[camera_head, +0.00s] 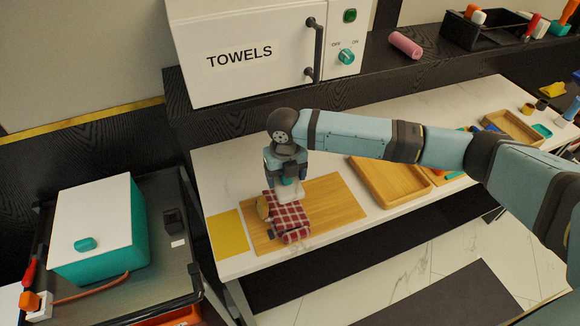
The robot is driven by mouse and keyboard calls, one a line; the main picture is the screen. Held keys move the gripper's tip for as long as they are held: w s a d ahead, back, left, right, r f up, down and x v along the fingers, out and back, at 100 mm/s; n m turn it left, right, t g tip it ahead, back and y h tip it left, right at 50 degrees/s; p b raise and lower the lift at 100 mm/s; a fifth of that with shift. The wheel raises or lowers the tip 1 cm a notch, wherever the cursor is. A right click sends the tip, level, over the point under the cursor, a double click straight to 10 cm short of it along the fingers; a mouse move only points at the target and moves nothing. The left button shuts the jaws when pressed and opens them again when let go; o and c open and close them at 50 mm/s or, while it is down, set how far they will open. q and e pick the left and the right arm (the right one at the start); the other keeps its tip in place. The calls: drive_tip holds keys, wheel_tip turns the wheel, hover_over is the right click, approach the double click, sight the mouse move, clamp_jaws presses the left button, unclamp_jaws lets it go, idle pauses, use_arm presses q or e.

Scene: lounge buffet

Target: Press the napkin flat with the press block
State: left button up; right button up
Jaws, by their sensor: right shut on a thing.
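My right gripper (287,178) points down over the wooden board. It is shut on the teal handle of the press block, whose pale body (288,193) shows below the fingers. The block is at the upper part of the red-and-white checked napkin (291,217). I cannot tell whether it touches the cloth or hovers just above it. The napkin lies bunched on the left part of the wooden board (340,203), with a tan piece (263,206) at its left side. My left gripper is out of view.
A yellow mat (229,234) lies left of the board. A wooden tray (386,190) stands to the right. Behind is the cabinet marked TOWELS (240,75). A cart with a teal and white box (98,235) stands at the left. The board's right half is clear.

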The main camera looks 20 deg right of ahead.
sight(284, 189)
drive_tip(key=shift+a+r+n, duration=0.2)
drive_tip(key=shift+r+n, duration=0.05)
drive_tip(key=shift+n, duration=0.75)
drive_tip(key=shift+s, duration=0.1)
drive_tip(key=shift+f, duration=0.1)
drive_tip(key=shift+p, duration=0.7)
drive_tip(key=shift+f+b, duration=0.35)
drive_tip(key=shift+f, duration=0.25)
drive_tip(key=shift+f+b, duration=0.9)
drive_tip(key=shift+f, duration=1.5)
